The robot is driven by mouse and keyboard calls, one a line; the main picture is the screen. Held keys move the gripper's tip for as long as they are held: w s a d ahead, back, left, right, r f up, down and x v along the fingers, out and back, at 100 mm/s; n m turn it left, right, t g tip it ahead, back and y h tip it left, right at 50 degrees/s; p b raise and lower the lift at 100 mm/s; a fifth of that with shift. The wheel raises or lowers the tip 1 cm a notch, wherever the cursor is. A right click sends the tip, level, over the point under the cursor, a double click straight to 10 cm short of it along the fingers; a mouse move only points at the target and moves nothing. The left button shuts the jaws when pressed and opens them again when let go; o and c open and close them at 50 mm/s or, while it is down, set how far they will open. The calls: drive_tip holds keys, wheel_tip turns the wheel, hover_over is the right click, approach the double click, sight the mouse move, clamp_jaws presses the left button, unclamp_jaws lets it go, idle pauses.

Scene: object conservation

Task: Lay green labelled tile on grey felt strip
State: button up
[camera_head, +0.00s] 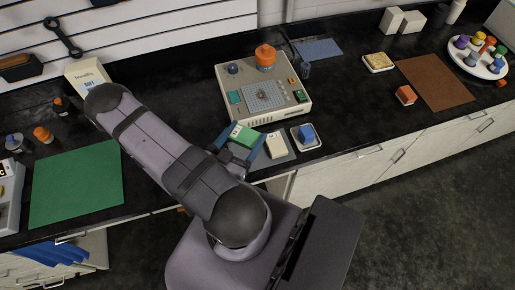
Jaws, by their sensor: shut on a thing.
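My gripper (240,145) has its blue fingers on either side of the green labelled tile (245,135), at the counter's front edge below the beige machine. The tile is green with a pale label and is held between the fingers. The grey felt strip (286,157) lies on the counter just right of my gripper, partly covered by a cream tile (276,145). I cannot tell whether the green tile touches the strip or is above it. My wrist and arm hide the area to the left.
A white dish (316,143) with a blue block (306,132) stands right of the strip. The beige machine (291,115) with an orange knob stands behind. A green mat (75,185) lies left, a brown mat (435,83) right. Dark counter between is mostly clear.

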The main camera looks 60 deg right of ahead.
drive_tip(key=b, duration=0.4)
hover_over(246, 154)
drive_tip(key=f, duration=0.5)
drive_tip(key=shift+s+f, duration=0.15)
drive_tip(key=shift+s, duration=0.05)
drive_tip(key=shift+w+f+p, duration=0.1)
drive_tip(key=shift+f+p, duration=0.6)
drive_tip(key=shift+f, duration=1.6)
drive_tip(key=shift+f, duration=0.15)
drive_tip(key=o, duration=1.2)
